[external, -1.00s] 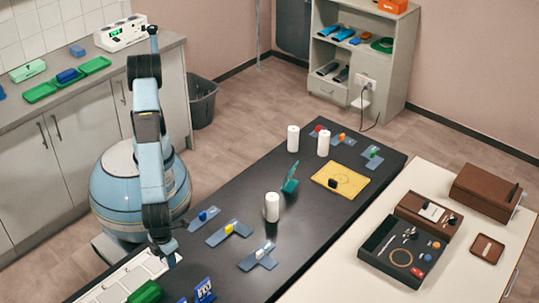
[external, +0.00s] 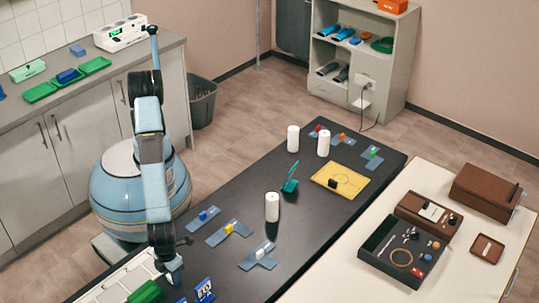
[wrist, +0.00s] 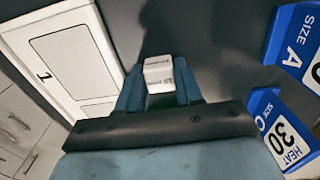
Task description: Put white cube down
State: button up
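The white cube (wrist: 158,73), with small dark print on its sides, sits between the two blue fingers of my gripper (wrist: 159,84) in the wrist view. The fingers touch it on both sides, so my gripper is shut on it. In the external view my gripper (external: 173,277) points down over the near left part of the black table, and the cube is too small to make out there. The white board with a panel marked 1 (wrist: 72,60) lies left of the cube in the wrist view. I cannot tell the cube's height above the table.
Blue signs reading SIZE A (wrist: 297,45) and HEAT 30 (wrist: 283,130) stand right of my gripper.

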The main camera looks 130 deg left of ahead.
jog(key=o, duration=0.5)
jog(key=shift+c, duration=0.2)
notch_tip(320, 180, up, 12)
jog(key=s+a+r+n+t, duration=0.1)
jog(key=s+a+r+n, duration=0.35)
jog(key=a+r, duration=0.55)
jog(key=s+a+r+n+t, duration=0.25)
jog(key=s+a+r, duration=0.25)
jog(key=a+r, duration=0.5)
jog(key=s+a+r+n+t, duration=0.1)
jog(key=s+a+n, duration=0.4)
jog(key=s+a, duration=0.3)
jog(key=s+a+r+n+t, duration=0.1)
jog(key=s+a+n, duration=0.5)
jog(key=s, duration=0.8)
jog(key=a, duration=0.3)
jog(key=shift+r, duration=0.15)
